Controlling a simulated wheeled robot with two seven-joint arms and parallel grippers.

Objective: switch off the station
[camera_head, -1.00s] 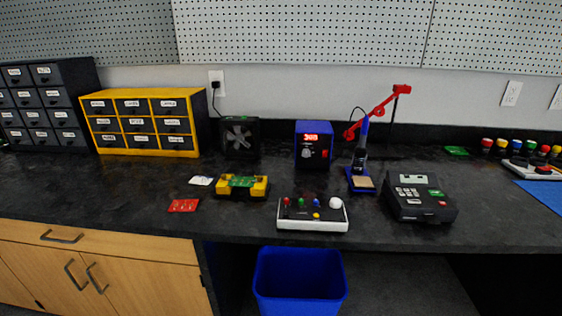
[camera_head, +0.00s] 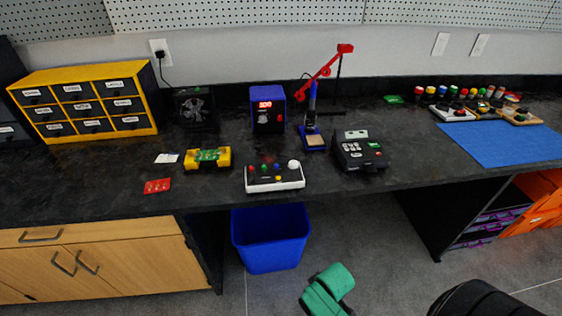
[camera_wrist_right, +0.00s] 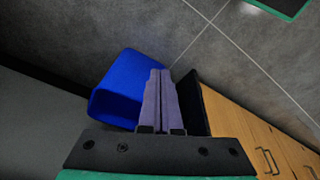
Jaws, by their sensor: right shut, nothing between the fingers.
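The soldering station (camera_head: 267,109) is a blue box with a black front at the back of the black bench. Its red number display (camera_head: 265,104) is lit, and a knob and a small red switch sit below it. The iron stands upright in its blue holder (camera_head: 314,138), just right of the station. My right gripper (camera_wrist_right: 160,73) shows in the right wrist view, with its two fingers shut together and empty. It points down towards the floor and a blue bin, away from the station. My left gripper is out of view.
A white control box (camera_head: 274,180) and a black keypad device (camera_head: 360,152) stand in front of the station. A small fan (camera_head: 194,107) and yellow drawers (camera_head: 85,103) stand left. The blue bin (camera_head: 270,238) is under the bench edge. A blue mat (camera_head: 495,145) lies right.

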